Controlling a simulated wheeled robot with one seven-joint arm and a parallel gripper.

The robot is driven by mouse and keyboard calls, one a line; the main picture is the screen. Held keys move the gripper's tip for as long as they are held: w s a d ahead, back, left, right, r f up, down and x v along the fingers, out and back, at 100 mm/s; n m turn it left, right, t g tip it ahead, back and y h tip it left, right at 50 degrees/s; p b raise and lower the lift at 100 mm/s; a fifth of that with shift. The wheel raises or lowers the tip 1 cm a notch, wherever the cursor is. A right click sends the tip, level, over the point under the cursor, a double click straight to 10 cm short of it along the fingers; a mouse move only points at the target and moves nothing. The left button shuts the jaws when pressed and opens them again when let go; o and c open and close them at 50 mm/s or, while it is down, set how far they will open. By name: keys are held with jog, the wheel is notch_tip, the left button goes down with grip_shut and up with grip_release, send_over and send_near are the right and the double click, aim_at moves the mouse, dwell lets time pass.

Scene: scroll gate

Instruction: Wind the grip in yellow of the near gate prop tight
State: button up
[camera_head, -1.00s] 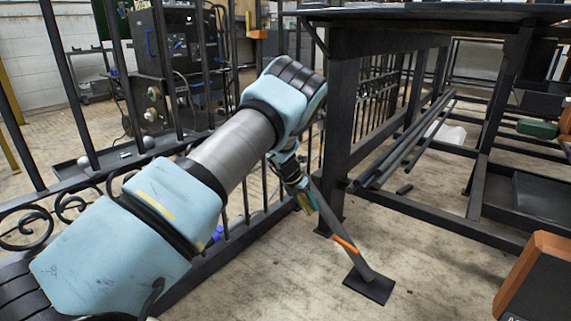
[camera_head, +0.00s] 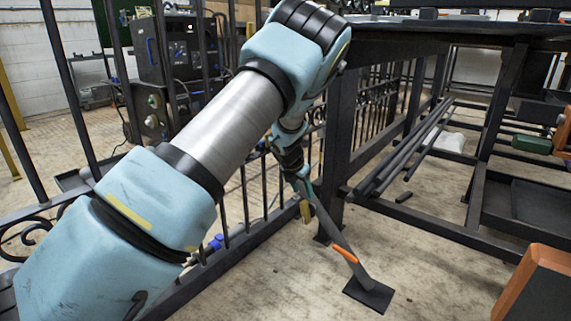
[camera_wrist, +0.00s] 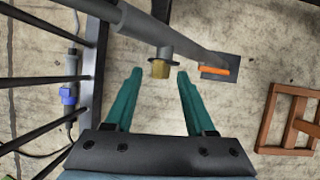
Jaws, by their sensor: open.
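The near gate prop (camera_head: 326,223) is a slanted dark grey tube with an orange band (camera_head: 344,255) and a flat foot plate (camera_head: 370,294) on the floor. Its yellow grip (camera_head: 304,211) sticks out from a collar on the tube. In the wrist view the yellow grip (camera_wrist: 160,69) lies between the two teal fingertips of my gripper (camera_wrist: 160,72), with a gap on each side. My gripper is open and holds nothing. In the head view my gripper (camera_head: 302,186) is by the upper part of the prop, partly hidden by my arm.
A black barred gate (camera_head: 245,200) runs along the left. A dark workbench frame (camera_head: 342,150) stands behind the prop, with loose bars on its lower shelf. A blue connector on a cable (camera_wrist: 68,95) shows left in the wrist view. An orange-brown frame (camera_wrist: 290,122) lies right.

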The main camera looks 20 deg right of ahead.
jog(key=w+a+r+n+t+y+p, duration=0.1)
jog(key=w+r+n+t+y+p, duration=0.1)
jog(key=w+n, duration=0.9)
jog(key=shift+w+r+n+t+p, duration=0.25)
jog(key=shift+n+t+p, duration=0.25)
jog(key=shift+t+p, duration=0.45)
jog(key=shift+f, duration=0.1)
